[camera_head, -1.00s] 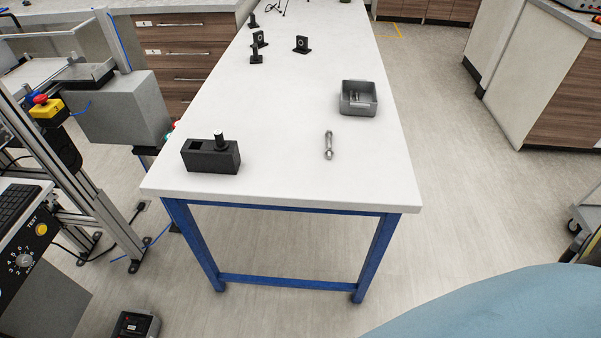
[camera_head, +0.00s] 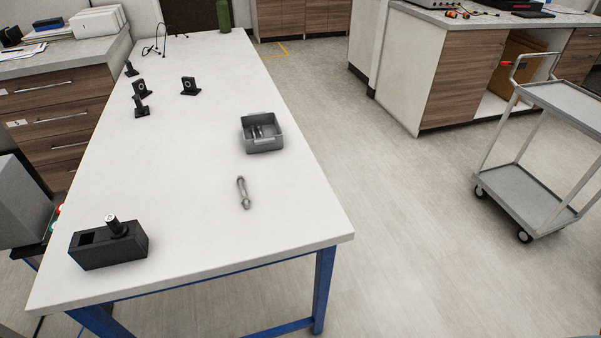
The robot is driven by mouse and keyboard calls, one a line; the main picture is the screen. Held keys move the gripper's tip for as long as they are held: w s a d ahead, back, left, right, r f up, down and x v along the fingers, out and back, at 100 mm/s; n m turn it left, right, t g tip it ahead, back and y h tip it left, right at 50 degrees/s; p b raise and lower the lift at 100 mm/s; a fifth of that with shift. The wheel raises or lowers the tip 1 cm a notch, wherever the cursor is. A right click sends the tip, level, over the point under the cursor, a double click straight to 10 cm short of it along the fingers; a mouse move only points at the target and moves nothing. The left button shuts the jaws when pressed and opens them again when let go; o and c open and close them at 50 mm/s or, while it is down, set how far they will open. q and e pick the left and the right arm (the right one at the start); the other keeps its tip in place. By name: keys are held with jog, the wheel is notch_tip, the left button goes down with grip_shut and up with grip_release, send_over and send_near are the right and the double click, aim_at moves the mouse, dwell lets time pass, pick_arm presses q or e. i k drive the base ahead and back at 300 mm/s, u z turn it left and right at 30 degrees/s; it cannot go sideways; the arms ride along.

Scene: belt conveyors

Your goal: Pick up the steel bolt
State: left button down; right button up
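The steel bolt (camera_head: 243,193) lies flat on the white table (camera_head: 190,180), near its right side. Its long axis runs roughly away from me. A grey bin (camera_head: 263,146) stands just behind it, with small metal pieces inside that are hard to make out. Neither of my grippers shows in the head view.
A black block (camera_head: 108,248) with a slot and an upright peg stands at the table's front left. Several small black brackets (camera_head: 190,86) stand farther back. The table around the bolt is clear. A grey cart (camera_head: 545,160) stands on the floor at right.

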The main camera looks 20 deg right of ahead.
aim_at(245, 200)
jog(key=z, duration=0.35)
jog(key=i, duration=1)
jog(key=u, duration=0.2)
